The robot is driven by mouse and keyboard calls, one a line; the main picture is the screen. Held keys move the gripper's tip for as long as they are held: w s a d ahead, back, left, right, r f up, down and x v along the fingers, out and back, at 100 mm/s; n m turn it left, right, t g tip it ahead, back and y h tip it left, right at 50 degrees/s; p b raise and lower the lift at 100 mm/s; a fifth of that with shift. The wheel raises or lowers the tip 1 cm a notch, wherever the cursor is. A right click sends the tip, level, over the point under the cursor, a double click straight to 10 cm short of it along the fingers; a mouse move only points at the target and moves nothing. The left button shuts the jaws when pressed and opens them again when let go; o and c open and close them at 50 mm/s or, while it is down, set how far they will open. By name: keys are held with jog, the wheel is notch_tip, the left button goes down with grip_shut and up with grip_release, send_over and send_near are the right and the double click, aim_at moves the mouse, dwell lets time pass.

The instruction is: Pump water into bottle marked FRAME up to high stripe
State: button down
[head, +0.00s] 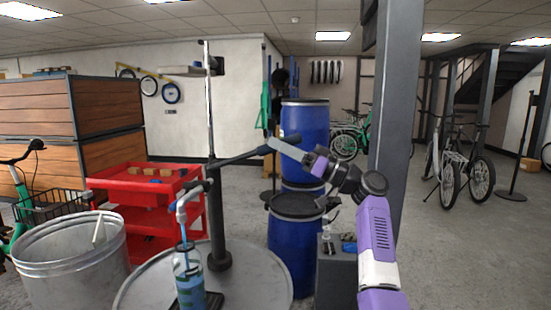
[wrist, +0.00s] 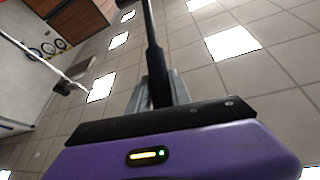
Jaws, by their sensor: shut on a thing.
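A grey hand pump (head: 218,215) stands on a round metal drum top, with its dark lever (head: 240,158) reaching right. My gripper (head: 273,145) is shut on the lever's outer end. In the wrist view the dark bar of the lever (wrist: 151,45) runs between my gripper's fingers (wrist: 159,92). A clear bottle (head: 188,272) with blue bands stands upright under the pump's spout (head: 183,203), on a dark base. Blue shows in the bottle, but I cannot tell the water level from the stripes. Its marking is too small to read.
An open metal bin (head: 68,235) stands at left, and a red cart (head: 150,185) behind it. Blue barrels (head: 293,250) stand beyond the drum, near my arm. A grey post (head: 397,110) rises behind my arm. Open floor lies at right.

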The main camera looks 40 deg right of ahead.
notch_tip(320, 180, down, 9)
jog(key=s+m+t+y+b, duration=0.1)
jog(key=t+b, duration=0.4)
jog(key=b, duration=1.2)
jog(key=shift+d+m, duration=0.4)
jog(key=shift+f+b, duration=0.25)
jog(key=shift+b, duration=0.1)
jog(key=c, duration=1.2)
grip_release()
jog(key=shift+o, duration=0.2)
jog(key=shift+r, duration=0.1)
jog(key=v, duration=0.7)
jog(key=shift+s+f, duration=0.25)
jog(key=shift+f, duration=0.1)
